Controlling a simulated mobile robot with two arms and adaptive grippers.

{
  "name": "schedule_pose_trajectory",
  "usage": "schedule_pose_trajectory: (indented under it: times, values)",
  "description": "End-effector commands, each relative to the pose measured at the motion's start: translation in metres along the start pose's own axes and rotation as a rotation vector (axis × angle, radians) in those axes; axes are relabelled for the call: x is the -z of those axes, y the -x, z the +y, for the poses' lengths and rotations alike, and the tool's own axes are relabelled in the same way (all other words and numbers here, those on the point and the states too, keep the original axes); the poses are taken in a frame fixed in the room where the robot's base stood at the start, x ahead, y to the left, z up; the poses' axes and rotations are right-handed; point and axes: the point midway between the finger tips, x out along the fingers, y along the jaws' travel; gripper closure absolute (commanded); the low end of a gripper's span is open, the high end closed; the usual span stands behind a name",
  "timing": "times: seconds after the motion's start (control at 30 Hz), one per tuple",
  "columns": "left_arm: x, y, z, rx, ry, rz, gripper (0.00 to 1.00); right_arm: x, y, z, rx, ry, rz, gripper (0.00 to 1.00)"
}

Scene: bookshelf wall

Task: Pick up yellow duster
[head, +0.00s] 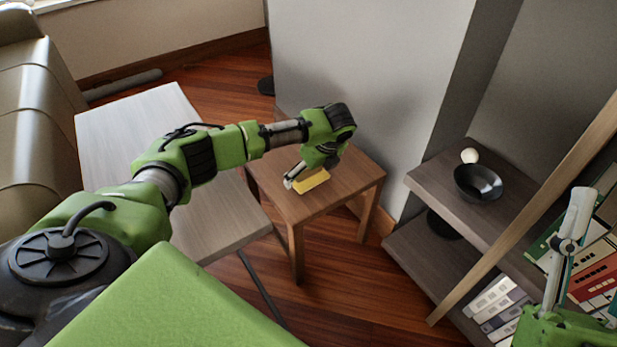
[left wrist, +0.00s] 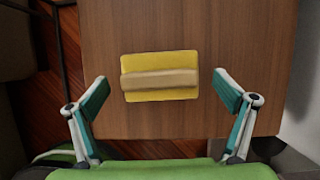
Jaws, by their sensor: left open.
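The yellow duster (head: 314,181) lies on the small brown wooden table (head: 341,193). In the left wrist view the duster (left wrist: 159,64) is a flat yellow pad with a tan block-like strip across its middle. My left gripper (head: 304,174) is above the table at the duster, partly hiding it in the head view. In the left wrist view its two fingers (left wrist: 161,86) are spread wide, one to each side of the duster, with nothing between them in contact. Part of my right gripper (head: 570,240) shows at the lower right, beside the bookshelf; its opening cannot be made out.
A pale grey table (head: 130,125) stands left of the wooden table, under my left arm. A grey wall (head: 360,60) rises behind it. On the right, a shelf (head: 435,170) holds a black bowl (head: 478,183) and a white ball (head: 469,156). A slanted wooden post (head: 520,225) crosses before binders.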

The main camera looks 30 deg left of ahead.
Motion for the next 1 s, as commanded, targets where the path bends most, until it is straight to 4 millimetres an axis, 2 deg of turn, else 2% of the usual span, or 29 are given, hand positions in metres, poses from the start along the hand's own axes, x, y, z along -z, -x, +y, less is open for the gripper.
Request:
schedule_pose_trajectory:
  times: [0.27, 0.3, 0.43, 0.47, 0.87, 1.0]
  values:
    - [0.0, -0.002, 0.0, -0.001, 0.0, 0.0, 0.04, 0.004, 0.0, -0.001, 0.001, -0.001, 0.018, 0.6]
    - [0.0, -0.002, 0.0, -0.001, 0.0, 0.0, 0.09, 0.004, 0.0, -0.001, 0.001, -0.001, 0.018, 0.6]
    - [0.0, -0.002, 0.0, -0.001, 0.0, 0.0, 0.43, 0.004, 0.0, 0.0, 0.001, -0.001, 0.017, 0.6]
    - [0.0, -0.002, 0.0, -0.001, 0.0, 0.0, 0.46, 0.004, 0.0, 0.0, 0.001, -0.001, 0.017, 0.6]
    - [-0.002, 0.001, 0.0, 0.0, 0.001, -0.001, 0.47, 0.002, -0.001, 0.0, 0.0, 0.0, 0.009, 0.6]
    - [-0.004, 0.007, 0.0, 0.0, 0.001, -0.001, 0.47, -0.011, -0.001, 0.001, -0.003, 0.002, -0.056, 0.6]
